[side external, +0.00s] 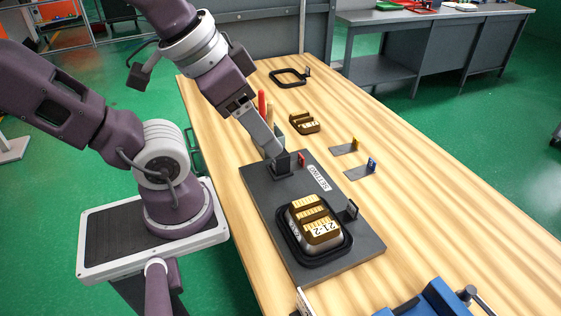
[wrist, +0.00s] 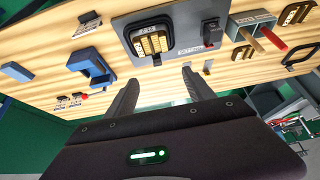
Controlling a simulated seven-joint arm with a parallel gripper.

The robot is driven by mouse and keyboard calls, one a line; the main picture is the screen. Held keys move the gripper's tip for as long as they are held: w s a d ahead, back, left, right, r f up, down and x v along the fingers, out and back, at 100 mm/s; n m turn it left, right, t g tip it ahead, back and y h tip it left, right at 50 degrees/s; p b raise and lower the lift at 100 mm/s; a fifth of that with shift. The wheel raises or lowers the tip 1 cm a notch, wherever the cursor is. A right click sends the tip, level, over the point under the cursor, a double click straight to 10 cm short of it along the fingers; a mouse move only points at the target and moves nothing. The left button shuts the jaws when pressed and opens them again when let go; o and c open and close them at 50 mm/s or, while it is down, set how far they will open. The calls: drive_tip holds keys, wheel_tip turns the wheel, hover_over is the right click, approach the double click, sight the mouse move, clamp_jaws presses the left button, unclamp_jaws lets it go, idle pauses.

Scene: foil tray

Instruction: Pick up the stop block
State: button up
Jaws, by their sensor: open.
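The stop block appears to be the dark block (side external: 283,166) standing on the grey board (side external: 262,185), with a red tab (side external: 302,159) beside it. The block also shows in the wrist view (wrist: 211,30), upper right of centre. My gripper (side external: 279,150) comes down from the upper left and overlaps the block in the side view; whether they touch is unclear. In the wrist view the two fingers of my gripper (wrist: 161,72) are spread with nothing between them, and the block lies beyond and right of the fingertips.
A black-rimmed tray (side external: 284,240) with gold pieces is on the board's near end, with a small black upright (side external: 348,210) beside it. Red and brown handles (side external: 262,103) stand behind my gripper. Thin plates with yellow (side external: 343,150) and blue (side external: 360,170) tabs lie right.

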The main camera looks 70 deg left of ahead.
drive_tip(key=n+g, duration=0.6)
drive_tip(key=n, duration=1.2)
hover_over(281, 155)
drive_tip(key=a, duration=0.2)
wheel_tip(281, 155, down, 16)
drive_tip(key=shift+d+f, duration=0.15)
drive_tip(key=f, duration=0.7)
drive_tip(key=shift+w+d, duration=0.15)
drive_tip(key=shift+d, duration=0.2)
clamp_jaws()
